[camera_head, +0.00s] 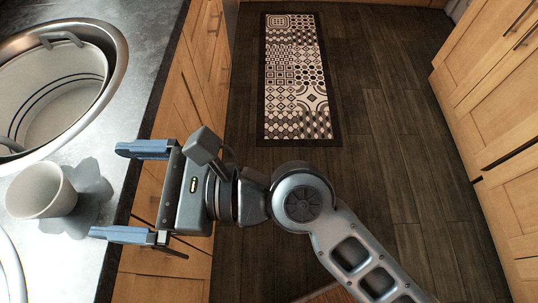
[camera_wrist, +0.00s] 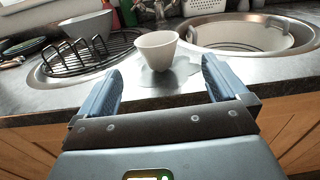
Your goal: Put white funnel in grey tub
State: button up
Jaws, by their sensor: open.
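A pale, tapered, cup-shaped piece, which I take as the white funnel (camera_head: 36,194), stands on the counter between the two sinks, wide end up. It also shows in the wrist view (camera_wrist: 157,50), ahead of and between the fingers. My gripper (camera_head: 118,192) is open and empty at the counter's front edge, its fingers pointing at the funnel but apart from it. A grey, tub-like container (camera_wrist: 88,25), probably the grey tub, is at the left sink behind a wire rack in the wrist view. Its inside is hidden.
A round sink (camera_head: 118,70) holds a white basin (camera_head: 62,92) with blue rings and grey handles. The other sink holds a dark wire rack (camera_wrist: 92,55). The counter edge (camera_head: 150,95) lies under my fingers. A patterned rug (camera_head: 295,75) lies on the floor.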

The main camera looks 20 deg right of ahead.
jog(key=s+d+f+n+t+h, duration=0.3)
jog(key=d+f+n+h, duration=0.15)
jog(key=d, duration=0.55)
jog(key=s+d+f+n+t+h, duration=0.3)
jog(key=d+f+h, duration=0.3)
jog(key=d, duration=0.4)
jog(key=s+d+r+n+h, duration=0.2)
jog(key=s+d+n, duration=0.3)
jog(key=s+n, duration=0.2)
jog(key=s+d+r+n+t+h, duration=0.1)
jog(key=s+d+r+n+h, duration=0.1)
jog(key=s+d+n, duration=0.4)
jog(key=shift+s+r+n+t+h, duration=0.3)
jog(key=shift+s+n+h, duration=0.15)
jog(key=shift+s+h, duration=0.45)
jog(key=shift+s+r+n, duration=0.3)
jog(key=shift+s+n, duration=0.1)
jog(key=shift+n, duration=0.1)
